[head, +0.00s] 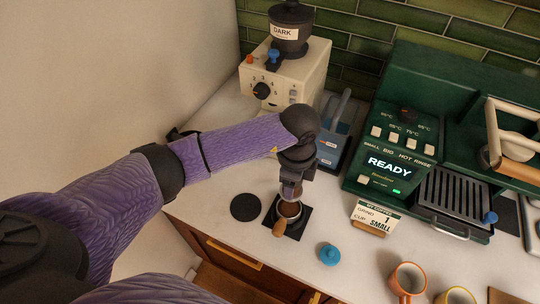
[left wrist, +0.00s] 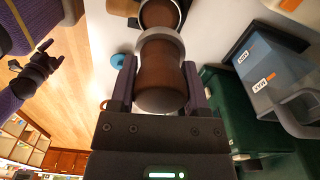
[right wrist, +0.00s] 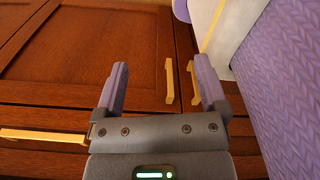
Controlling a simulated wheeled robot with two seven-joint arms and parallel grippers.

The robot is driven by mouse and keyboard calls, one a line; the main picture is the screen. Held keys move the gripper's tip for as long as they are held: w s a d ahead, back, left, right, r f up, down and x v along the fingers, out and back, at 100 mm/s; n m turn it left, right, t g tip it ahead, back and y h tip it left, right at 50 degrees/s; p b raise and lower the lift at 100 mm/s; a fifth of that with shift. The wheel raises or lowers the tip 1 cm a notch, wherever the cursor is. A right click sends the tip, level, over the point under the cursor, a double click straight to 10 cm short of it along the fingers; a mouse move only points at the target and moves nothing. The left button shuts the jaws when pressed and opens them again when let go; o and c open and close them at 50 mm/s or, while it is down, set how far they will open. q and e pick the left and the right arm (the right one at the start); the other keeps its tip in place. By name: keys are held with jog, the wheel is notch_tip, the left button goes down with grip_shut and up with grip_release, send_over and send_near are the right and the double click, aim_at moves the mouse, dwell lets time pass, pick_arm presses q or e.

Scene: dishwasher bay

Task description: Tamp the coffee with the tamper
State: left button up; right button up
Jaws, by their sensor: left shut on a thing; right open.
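My left gripper (head: 293,184) is shut on the tamper, whose brown handle (left wrist: 160,75) and silver collar show between the fingers in the left wrist view. The tamper points down over the portafilter (head: 289,210), which holds brown coffee and sits on a square black mat (head: 298,229). The portafilter's wooden handle points toward the front. I cannot tell whether the tamper's base touches the coffee. My right gripper (right wrist: 165,92) is open and empty, in front of the wooden cabinet doors.
A round black disc (head: 245,207) lies left of the mat. A blue knobbed object (head: 330,253) and a sign card (head: 372,217) stand to the right. The cream grinder (head: 285,75), green coffee machine (head: 390,150) and an orange-rimmed cup (head: 408,280) are around the counter.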

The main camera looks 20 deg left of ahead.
pick_arm(q)
jog(key=shift+f+b, duration=0.7)
notch_tip(320, 180, down, 5)
jog(key=b, duration=0.4)
jog(key=shift+r, duration=0.1)
dwell(0.5)
jog(key=shift+f+b, duration=0.4)
jog(key=shift+f, duration=0.6)
dwell(0.8)
jog(key=shift+s+f, duration=0.15)
dwell(1.0)
